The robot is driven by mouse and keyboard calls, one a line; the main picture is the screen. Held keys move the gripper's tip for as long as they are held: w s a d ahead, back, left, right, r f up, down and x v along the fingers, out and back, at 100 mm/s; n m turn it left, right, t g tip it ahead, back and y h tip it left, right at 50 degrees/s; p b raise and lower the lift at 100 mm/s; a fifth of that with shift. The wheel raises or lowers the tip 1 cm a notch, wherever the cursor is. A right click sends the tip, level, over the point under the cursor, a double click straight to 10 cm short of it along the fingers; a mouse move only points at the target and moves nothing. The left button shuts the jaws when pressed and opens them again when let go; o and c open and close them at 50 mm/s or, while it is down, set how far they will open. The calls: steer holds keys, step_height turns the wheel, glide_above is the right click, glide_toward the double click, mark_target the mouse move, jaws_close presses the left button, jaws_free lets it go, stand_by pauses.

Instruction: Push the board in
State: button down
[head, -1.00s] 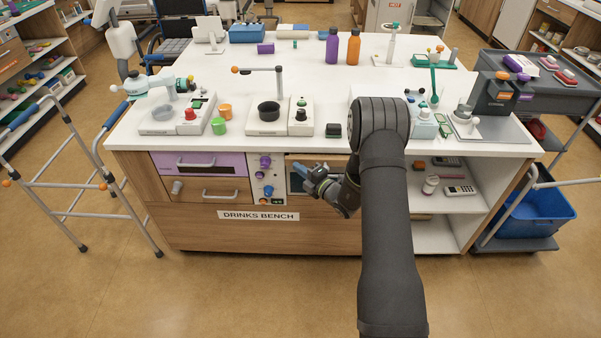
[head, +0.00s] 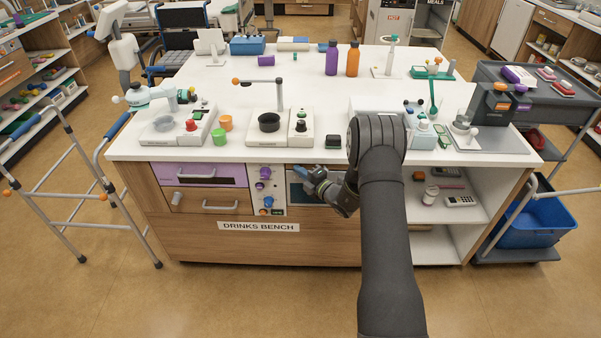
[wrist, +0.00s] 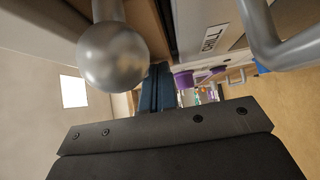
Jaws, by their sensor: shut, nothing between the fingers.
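What looks like the board (head: 299,166) is a thin wooden edge under the worktop, right of the control panel. It is largely hidden by my arm, and I cannot tell how far it stands out. In the wrist view, a wooden edge (wrist: 150,25) runs beside a large round metal knob (wrist: 112,57), very close to the camera. My gripper (head: 307,176) is shut and empty at the bench front, just below the worktop. Its dark fingers also show in the wrist view (wrist: 155,88). I cannot tell whether they touch the board.
The control panel (head: 266,190) with purple and blue knobs is left of my gripper. Further left are a purple-fronted drawer (head: 198,169) and a wooden drawer (head: 206,195) with handles. Open shelves (head: 445,220) lie right of my arm. The worktop (head: 300,80) carries several devices.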

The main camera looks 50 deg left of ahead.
steer(key=shift+w+a+r, duration=0.15)
steer(key=s+d, duration=0.3)
steer(key=d, duration=1)
steer(key=shift+w+a, duration=0.4)
steer(key=shift+a, duration=1.65)
steer(key=shift+w+a, duration=0.35)
steer(key=shift+a, duration=1.7)
steer(key=shift+w+a, duration=0.4)
steer(key=shift+a, duration=1.65)
